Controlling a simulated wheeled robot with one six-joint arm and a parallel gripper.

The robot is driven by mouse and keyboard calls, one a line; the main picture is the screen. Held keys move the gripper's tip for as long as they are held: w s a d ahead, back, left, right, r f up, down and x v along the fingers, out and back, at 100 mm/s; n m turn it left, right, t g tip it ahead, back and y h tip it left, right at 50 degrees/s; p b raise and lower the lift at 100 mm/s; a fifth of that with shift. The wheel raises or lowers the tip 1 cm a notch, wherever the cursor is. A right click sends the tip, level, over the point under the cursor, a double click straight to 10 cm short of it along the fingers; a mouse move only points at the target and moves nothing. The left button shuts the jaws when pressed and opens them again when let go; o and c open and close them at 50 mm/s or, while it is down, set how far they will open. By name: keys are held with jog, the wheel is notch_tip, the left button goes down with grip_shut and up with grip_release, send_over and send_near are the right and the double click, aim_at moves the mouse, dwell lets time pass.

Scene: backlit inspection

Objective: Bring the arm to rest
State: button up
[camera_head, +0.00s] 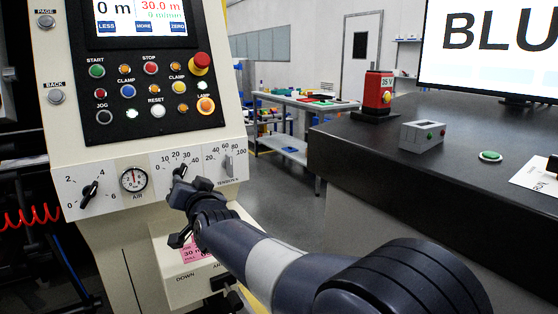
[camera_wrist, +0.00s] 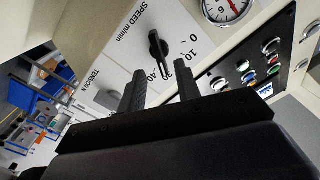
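My arm reaches from the lower right of the head view to the machine's front panel. My gripper (camera_head: 178,192) is just in front of the speed knob (camera_head: 180,171), partly covering its dial. In the wrist view, my gripper's two fingers (camera_wrist: 161,72) are apart with nothing held between them. The black speed knob (camera_wrist: 157,50) shows beyond the fingertips, on a white plate marked SPEED m/min. It appears clear of the fingers, though the exact gap cannot be told.
The button panel (camera_head: 150,90) is above. A dark counter (camera_head: 340,140) at right holds a red device (camera_head: 376,92) and grey box (camera_head: 422,135). Open floor lies between.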

aim_at(181, 175)
jog(key=v, duration=0.6)
jog(key=x, duration=1.1)
jog(key=shift+w+a+p, duration=0.1)
jog(key=shift+w+p, duration=0.05)
jog(key=shift+p, duration=0.15)
jog(key=shift+r+n+p, duration=0.2)
jog(key=shift+n+p, duration=0.2)
jog(key=shift+p, duration=0.2)
jog(key=shift+r+n+p, duration=0.1)
jog(key=shift+n+p, duration=0.3)
jog(key=shift+n, duration=0.1)
jog(key=n+p, duration=0.3)
jog(key=n, duration=0.1)
jog(key=shift+a+f+n+p, duration=0.1)
jog(key=shift+n+p, duration=0.7)
jog(key=shift+n, duration=0.05)
jog(key=shift+f+n+p, duration=0.15)
jog(key=shift+n+p, duration=0.65)
jog(key=shift+n, duration=0.05)
